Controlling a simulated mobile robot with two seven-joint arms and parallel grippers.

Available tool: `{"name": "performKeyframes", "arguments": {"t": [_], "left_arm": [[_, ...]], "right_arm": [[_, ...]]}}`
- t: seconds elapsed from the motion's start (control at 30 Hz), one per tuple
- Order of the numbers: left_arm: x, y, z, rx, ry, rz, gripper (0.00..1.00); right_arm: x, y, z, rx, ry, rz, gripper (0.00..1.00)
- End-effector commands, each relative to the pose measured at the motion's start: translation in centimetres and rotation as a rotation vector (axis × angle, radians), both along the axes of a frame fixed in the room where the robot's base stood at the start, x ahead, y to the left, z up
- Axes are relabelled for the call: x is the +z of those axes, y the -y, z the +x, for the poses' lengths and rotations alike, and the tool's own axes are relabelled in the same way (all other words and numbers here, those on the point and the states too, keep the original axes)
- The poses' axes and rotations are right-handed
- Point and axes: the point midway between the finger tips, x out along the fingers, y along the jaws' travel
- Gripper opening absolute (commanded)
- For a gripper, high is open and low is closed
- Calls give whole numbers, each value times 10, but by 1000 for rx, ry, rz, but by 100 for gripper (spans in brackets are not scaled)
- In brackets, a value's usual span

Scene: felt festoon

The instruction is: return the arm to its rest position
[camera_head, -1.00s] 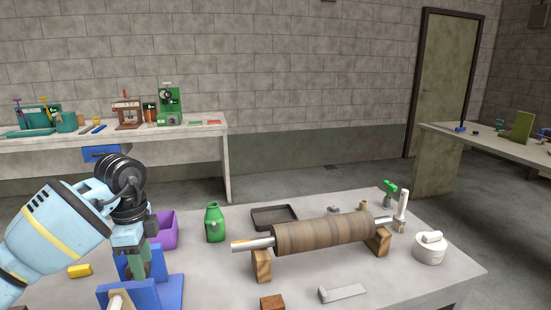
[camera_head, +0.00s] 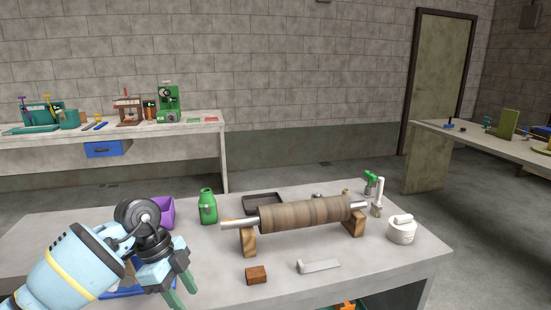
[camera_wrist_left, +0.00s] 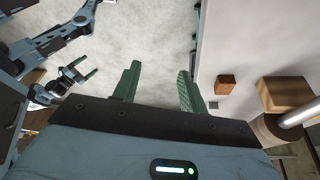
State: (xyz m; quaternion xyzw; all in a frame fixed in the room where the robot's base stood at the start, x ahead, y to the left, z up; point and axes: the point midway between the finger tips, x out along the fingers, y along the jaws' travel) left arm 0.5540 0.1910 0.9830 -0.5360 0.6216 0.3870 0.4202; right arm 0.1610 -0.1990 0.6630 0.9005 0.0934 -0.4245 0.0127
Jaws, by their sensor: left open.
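My left arm enters the head view from the lower left. Its gripper (camera_head: 180,288) is at the front edge of the near table, with the fingers pointing down. In the left wrist view the two green fingers (camera_wrist_left: 158,75) stand well apart with nothing between them, over pale floor beside the table edge. Part of a blue stand (camera_head: 135,292) shows behind my left arm; the rest is hidden. My right gripper (camera_wrist_left: 78,72) shows small at the left of the left wrist view, its fingers apart and empty. It is not in the head view.
The near table holds a wooden roller (camera_head: 305,213) on wooden supports, a wooden block (camera_head: 257,274), a grey metal piece (camera_head: 318,265), a green bottle (camera_head: 208,206), a purple bin (camera_head: 162,212), a dark tray (camera_head: 263,203) and a white pot (camera_head: 402,231). Open floor lies before the table.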

Motion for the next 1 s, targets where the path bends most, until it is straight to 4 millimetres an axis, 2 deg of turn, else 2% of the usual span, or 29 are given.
{"name": "performKeyframes", "arguments": {"t": [0.1,0.23,0.3,0.4,0.5,0.6,0.73,0.87,1.0], "left_arm": [[-22,43,-22,-116,1,-199,43],[-38,94,-52,-217,30,-486,43],[-41,118,-68,-243,62,-653,43],[-39,145,-88,-232,124,-880,43],[-34,162,-102,-166,199,-1082,43],[-29,169,-110,-50,287,-1247,43],[-30,163,-116,163,406,-1391,43],[-45,143,-118,428,515,-1438,43],[-77,111,-128,733,598,-1377,43]], "right_arm": [[6,0,8,0,20,2,87],[10,0,12,-1,30,2,87],[12,0,13,-1,31,1,87],[12,0,12,-1,30,1,87],[12,0,10,0,27,-2,87],[14,1,8,-1,25,-1,87],[17,1,8,0,27,-2,87],[21,1,11,0,37,-3,87],[25,2,16,2,49,-4,87]]}}
